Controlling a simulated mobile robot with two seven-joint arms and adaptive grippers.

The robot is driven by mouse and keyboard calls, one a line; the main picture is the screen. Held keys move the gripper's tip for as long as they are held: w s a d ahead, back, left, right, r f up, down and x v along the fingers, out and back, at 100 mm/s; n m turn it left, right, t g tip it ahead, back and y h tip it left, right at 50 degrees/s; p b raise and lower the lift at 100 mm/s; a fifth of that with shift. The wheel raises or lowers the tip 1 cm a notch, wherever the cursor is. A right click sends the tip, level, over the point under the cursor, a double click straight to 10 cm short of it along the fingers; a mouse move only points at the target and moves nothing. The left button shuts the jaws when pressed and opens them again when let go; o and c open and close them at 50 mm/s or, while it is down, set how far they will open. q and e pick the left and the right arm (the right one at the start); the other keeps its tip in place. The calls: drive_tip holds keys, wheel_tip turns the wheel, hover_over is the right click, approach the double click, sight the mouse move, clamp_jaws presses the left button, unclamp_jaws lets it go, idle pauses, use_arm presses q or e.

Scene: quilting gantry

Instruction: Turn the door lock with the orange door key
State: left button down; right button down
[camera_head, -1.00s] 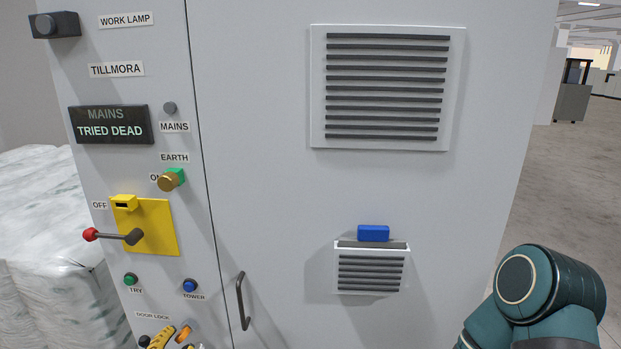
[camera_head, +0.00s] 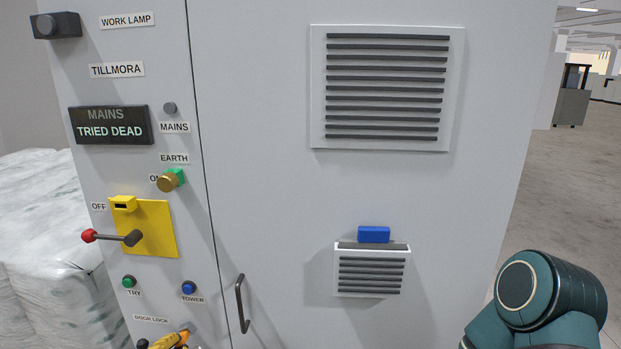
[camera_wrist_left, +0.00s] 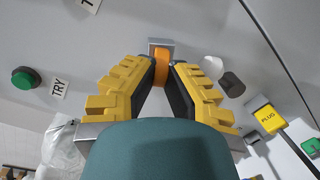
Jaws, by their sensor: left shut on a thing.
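The orange door key (camera_wrist_left: 161,56) sits upright between my left fingertips in the left wrist view, against a small grey fitting (camera_wrist_left: 170,42) on the panel. The fitting appears to be the door lock. My left gripper (camera_wrist_left: 163,68) has yellow-backed fingers with dark pads and is shut on the key. In the head view the yellow fingers (camera_head: 172,340) show at the bottom edge, just below the DOOR LOCK label (camera_head: 151,319); the lock itself is hidden there. Whether the key is turned is unclear. My right gripper is out of view.
The cabinet door (camera_head: 270,190) has a handle (camera_head: 242,305) and a vent with a blue block (camera_head: 373,234) above it. Left of it are the yellow OFF switch (camera_head: 158,235), TRY button (camera_head: 129,282) and TOWER button (camera_head: 189,288). A dark knob (camera_wrist_left: 231,84) is close to the fingers.

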use_arm(q)
drive_tip(key=shift+m, duration=0.6)
drive_tip(key=shift+r, duration=0.1)
drive_tip(key=m+b, duration=0.2)
drive_tip(key=m, duration=0.1)
drive_tip(key=shift+m, duration=0.3)
drive_tip(key=c, duration=1)
unclamp_jaws()
drive_tip(key=shift+w, duration=0.1)
